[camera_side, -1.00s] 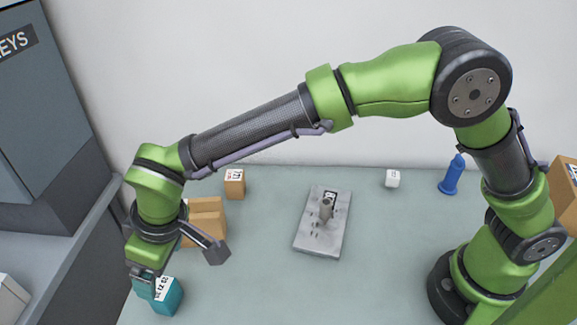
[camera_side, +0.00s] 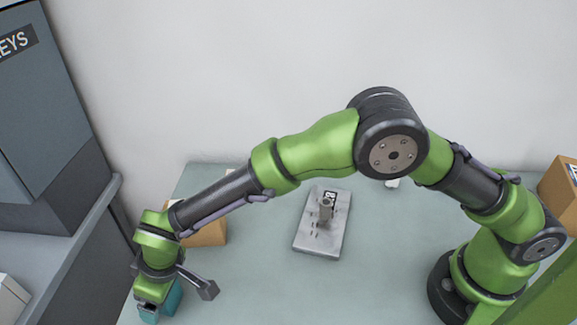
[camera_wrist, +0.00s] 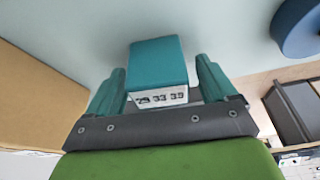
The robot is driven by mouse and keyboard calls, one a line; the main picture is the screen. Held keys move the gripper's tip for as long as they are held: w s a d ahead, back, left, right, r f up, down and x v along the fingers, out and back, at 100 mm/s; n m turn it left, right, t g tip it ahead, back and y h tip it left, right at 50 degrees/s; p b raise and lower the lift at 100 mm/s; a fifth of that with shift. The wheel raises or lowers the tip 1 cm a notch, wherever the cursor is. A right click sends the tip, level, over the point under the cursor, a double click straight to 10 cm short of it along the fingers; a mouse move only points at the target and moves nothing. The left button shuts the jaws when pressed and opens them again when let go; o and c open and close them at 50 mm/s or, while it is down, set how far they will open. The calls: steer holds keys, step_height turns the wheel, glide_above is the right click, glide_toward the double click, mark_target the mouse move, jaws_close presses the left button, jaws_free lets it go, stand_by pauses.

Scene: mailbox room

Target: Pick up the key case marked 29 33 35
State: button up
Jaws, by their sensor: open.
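The teal key case (camera_wrist: 158,62) has a white label reading 29 33 35 and sits on the table between my gripper's fingers in the wrist view. In the side view the key case (camera_side: 173,299) shows only in part, beside and behind my gripper. My gripper (camera_wrist: 160,78) is open, with one teal finger on each side of the case. A gap shows between the case and each finger. In the side view my gripper (camera_side: 150,312) is low at the table's front left, and its fingertips are hard to make out.
A cardboard box (camera_side: 210,232) stands just behind my gripper and fills the left of the wrist view (camera_wrist: 35,100). A grey plate (camera_side: 320,235) with a small upright part lies mid-table. A grey cabinet marked KEYS (camera_side: 40,110) stands at the left. The front middle table is clear.

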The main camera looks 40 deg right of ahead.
steer(key=c, duration=1.1)
steer(key=shift+r, duration=0.1)
